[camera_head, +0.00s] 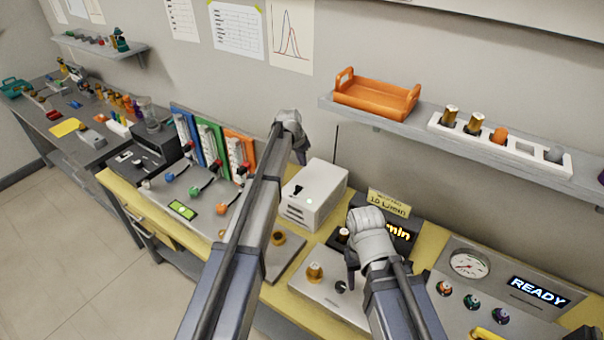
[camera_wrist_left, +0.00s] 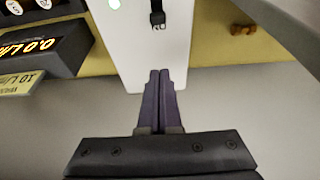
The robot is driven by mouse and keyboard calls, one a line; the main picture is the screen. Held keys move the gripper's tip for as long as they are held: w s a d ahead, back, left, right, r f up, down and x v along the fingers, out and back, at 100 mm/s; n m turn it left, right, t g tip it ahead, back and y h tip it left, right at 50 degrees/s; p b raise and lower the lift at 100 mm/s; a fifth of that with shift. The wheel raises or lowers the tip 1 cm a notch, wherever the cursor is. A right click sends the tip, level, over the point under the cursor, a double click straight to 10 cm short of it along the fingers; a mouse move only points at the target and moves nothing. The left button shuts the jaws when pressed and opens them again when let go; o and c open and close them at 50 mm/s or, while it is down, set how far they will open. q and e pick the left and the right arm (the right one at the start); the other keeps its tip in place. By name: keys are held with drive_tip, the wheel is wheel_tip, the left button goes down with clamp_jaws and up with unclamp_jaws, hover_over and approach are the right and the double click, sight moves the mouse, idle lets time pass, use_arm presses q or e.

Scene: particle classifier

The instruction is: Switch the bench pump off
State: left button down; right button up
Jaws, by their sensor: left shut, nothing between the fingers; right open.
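The bench pump appears to be the white box (camera_head: 326,190) at the back of the yellow bench. My right gripper (camera_head: 350,284) is open, over the grey panel right of the box.
The flow display (camera_wrist_left: 35,50) with a yellow label stands beside the box. A panel with coloured knobs and upright flow tubes (camera_head: 211,150) is to the left. A gauge (camera_head: 469,264) and READY screen (camera_head: 540,291) are right. A shelf (camera_head: 434,139) holds an orange tray (camera_head: 376,98).

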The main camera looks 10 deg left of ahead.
sight(298, 187)
use_arm(q)
drive_tip(key=b+x, duration=1)
drive_tip(key=shift+f, duration=0.45)
drive_tip(key=s, duration=0.2)
drive_tip(key=s+a+r+p, duration=0.1)
drive_tip(key=shift+s+a, duration=0.1)
drive_tip(key=shift+s, duration=0.05)
drive_tip(key=shift+s+a+r, duration=0.1)
drive_tip(key=shift+s+a, duration=0.05)
drive_tip(key=shift+s, duration=0.15)
drive_tip(key=shift+s+a, duration=0.25)
drive_tip(key=shift+s, duration=0.45)
drive_tip(key=shift+s+a, duration=0.3)
drive_tip(key=shift+s, duration=0.4)
drive_tip(key=shift+w, duration=0.1)
